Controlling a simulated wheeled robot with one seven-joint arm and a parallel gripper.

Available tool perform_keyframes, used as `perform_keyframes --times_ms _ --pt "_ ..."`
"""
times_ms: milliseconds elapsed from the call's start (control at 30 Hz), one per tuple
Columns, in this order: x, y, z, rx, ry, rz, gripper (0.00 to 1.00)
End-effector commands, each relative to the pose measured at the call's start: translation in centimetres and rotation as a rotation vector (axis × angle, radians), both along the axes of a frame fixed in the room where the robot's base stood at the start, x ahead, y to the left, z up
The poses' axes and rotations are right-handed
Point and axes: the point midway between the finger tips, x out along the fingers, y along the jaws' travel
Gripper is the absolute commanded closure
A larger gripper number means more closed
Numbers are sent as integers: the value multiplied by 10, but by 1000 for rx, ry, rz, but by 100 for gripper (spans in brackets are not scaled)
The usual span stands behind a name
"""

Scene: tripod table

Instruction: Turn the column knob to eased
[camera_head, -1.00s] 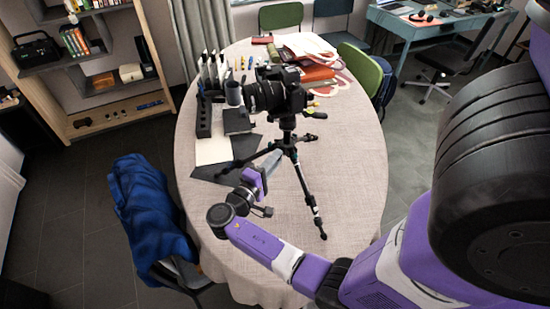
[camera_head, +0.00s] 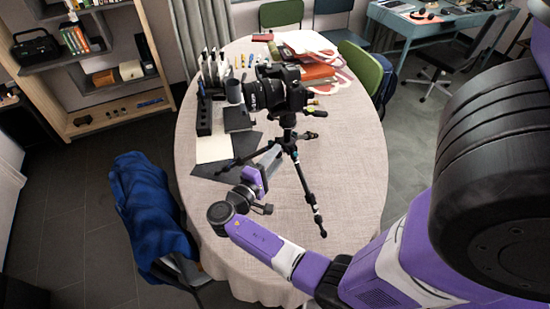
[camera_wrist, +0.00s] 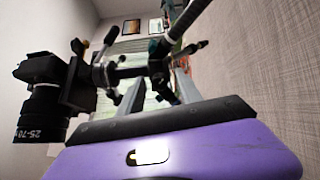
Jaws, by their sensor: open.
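The black tripod (camera_head: 299,178) stands on the oval table with a camera (camera_head: 268,90) on its head. In the wrist view the tripod appears sideways, with the camera (camera_wrist: 45,95) at the left and the tripod's collar (camera_wrist: 157,50) ahead of my fingers. Several dark knobs and levers show around the column; I cannot tell which is the column knob or read its setting. My gripper (camera_head: 272,157) is at the tripod's left, close to its legs and lower column. In the wrist view my two grey fingers (camera_wrist: 158,90) are apart, with nothing clearly held between them.
The table (camera_head: 350,175) holds a black pen rack (camera_head: 204,115), a dark mat (camera_head: 215,170), papers and a red book (camera_head: 318,72) behind the tripod. A chair with a blue cloth (camera_head: 150,205) stands at the left. The table's right side is mostly clear.

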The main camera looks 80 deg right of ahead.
Motion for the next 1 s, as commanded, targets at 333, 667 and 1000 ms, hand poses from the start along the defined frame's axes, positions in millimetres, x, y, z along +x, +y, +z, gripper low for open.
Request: perform_keyframes --times_ms 333,667,1000 --pt "10 29 -3 -1 -1 4 58" --pt "23 71 -1 0 -1 2 58" --pt "23 75 0 0 0 0 58"
